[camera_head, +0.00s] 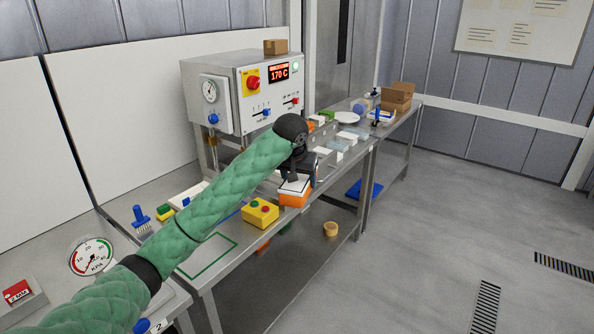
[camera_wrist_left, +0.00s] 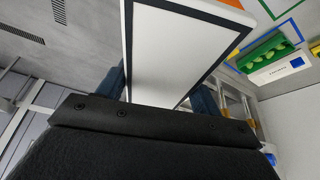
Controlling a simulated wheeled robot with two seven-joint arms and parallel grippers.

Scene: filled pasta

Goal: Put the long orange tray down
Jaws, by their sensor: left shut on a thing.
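My left gripper (camera_head: 297,174) is shut at the front edge of the steel bench, in the middle of the head view. The long orange tray (camera_head: 294,200) shows just below it as an orange block with a white, black-edged face on top. In the left wrist view a white panel (camera_wrist_left: 170,50) with a black border, seemingly the tray's face, lies between the dark fingers. A small orange patch (camera_wrist_left: 231,4) shows behind its top edge. The arm and gripper hide part of the tray, and I cannot tell whether it touches the bench. My right gripper is not in view.
A green outlined rectangle (camera_head: 208,256) on the bench is bare. A steel machine (camera_head: 238,92) stands behind. A round gauge (camera_head: 91,256) and a blue brush (camera_head: 141,218) are at left. Several containers crowd the bench beyond.

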